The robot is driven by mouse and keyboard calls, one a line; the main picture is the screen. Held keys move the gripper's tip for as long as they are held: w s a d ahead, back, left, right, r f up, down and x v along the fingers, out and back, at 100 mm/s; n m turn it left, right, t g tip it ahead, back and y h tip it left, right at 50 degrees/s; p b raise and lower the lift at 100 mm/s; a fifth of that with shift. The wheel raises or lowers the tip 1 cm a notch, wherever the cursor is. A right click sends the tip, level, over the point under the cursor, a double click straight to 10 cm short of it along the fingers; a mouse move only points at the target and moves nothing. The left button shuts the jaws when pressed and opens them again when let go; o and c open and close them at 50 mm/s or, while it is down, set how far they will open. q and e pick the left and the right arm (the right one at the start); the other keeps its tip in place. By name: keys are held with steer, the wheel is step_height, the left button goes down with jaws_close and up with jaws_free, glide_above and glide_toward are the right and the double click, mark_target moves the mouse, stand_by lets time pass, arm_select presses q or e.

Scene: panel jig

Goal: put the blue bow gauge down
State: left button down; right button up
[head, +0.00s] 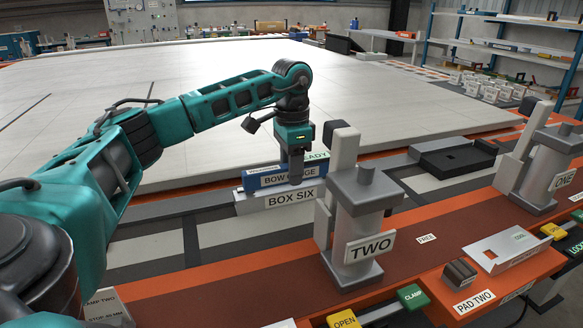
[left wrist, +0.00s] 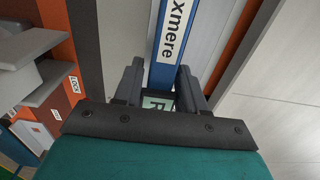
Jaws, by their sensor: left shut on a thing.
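The blue bow gauge (head: 262,178) is a long blue bar with a white "BOW GAUGE" label. It lies level along the top of the pale box labelled "BOX SIX" (head: 250,204); I cannot tell whether it rests there or is just above. My left gripper (head: 296,172) points down and is shut on the gauge. A green-lit "READY" display (head: 316,156) shows just behind the gauge, partly hidden. My right gripper is not in view.
A grey clamp tower labelled "TWO" (head: 362,215) stands close right of the box. Tower "ONE" (head: 540,165) is farther right. A black tray (head: 455,160) lies between them. The large pale panel (head: 400,95) fills the back. Clamp buttons (head: 412,297) line the front rail.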

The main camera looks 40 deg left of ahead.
arm_select(q)
steer(key=shift+f, duration=0.1)
steer(key=c, duration=0.6)
jaws_free()
steer(key=shift+c, duration=0.2)
step_height(320, 180, up, 12)
steer(key=p, duration=0.3)
